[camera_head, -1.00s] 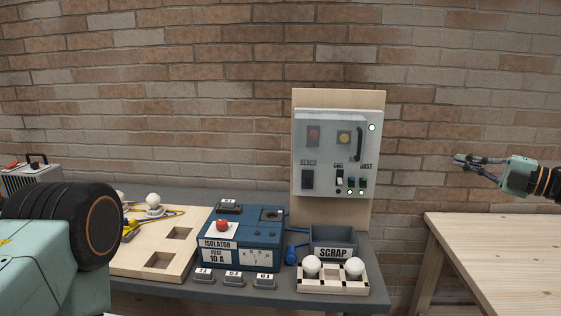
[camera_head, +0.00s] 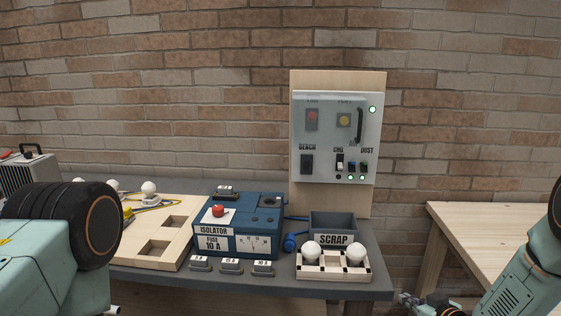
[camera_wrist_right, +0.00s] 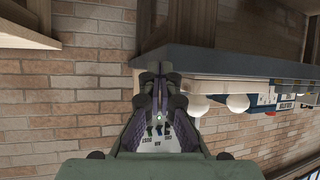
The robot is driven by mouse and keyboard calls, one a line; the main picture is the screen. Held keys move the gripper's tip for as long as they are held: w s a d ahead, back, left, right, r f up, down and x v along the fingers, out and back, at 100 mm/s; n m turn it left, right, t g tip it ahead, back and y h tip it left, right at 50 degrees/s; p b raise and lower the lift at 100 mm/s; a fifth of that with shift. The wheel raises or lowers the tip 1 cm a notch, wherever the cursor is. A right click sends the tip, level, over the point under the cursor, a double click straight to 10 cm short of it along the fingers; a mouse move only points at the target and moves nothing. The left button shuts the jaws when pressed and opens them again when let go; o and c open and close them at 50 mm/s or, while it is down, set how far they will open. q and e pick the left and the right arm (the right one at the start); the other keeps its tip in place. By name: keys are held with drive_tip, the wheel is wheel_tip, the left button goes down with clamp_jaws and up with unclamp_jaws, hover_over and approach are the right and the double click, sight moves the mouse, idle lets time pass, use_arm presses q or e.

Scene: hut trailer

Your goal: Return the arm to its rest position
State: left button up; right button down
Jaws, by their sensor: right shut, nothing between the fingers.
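My right arm comes in at the lower right of the head view. Its gripper (camera_head: 408,300) is low, just right of the grey bench's front right corner, partly cut off by the frame's bottom edge. In the right wrist view the fingers (camera_wrist_right: 158,75) are shut with nothing between them. That view is turned over, with the bench's grey edge (camera_wrist_right: 240,62) beside the fingers. My left gripper is not in view; only a teal and black part of me shows at the lower left.
The grey bench (camera_head: 340,285) carries a blue isolator box (camera_head: 240,222), a scrap bin (camera_head: 333,228), a white bulb holder (camera_head: 333,272) and a wooden board (camera_head: 150,235). A switch panel (camera_head: 335,135) stands behind. A bare wooden table (camera_head: 480,235) is at right, beyond a gap.

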drive_tip(key=s+a+f+m+g+b, duration=0.1)
drive_tip(key=s+a+f+g+b, duration=0.2)
drive_tip(key=s, duration=1.1)
drive_tip(key=s+a+f+m+g+h+b, duration=0.1)
drive_tip(key=s+a+f+g+b, duration=0.2)
drive_tip(key=s+f, duration=0.7)
drive_tip(key=s+a+f+m+g+h+b, duration=0.1)
drive_tip(key=s+f+g+b, duration=0.3)
drive_tip(key=s, duration=1.3)
wheel_tip(320, 180, down, 3)
drive_tip(key=shift+s+a+r+g, duration=0.1)
drive_tip(key=shift+s+a+g, duration=0.25)
drive_tip(key=shift+a+g, duration=0.65)
drive_tip(key=shift+s, duration=0.15)
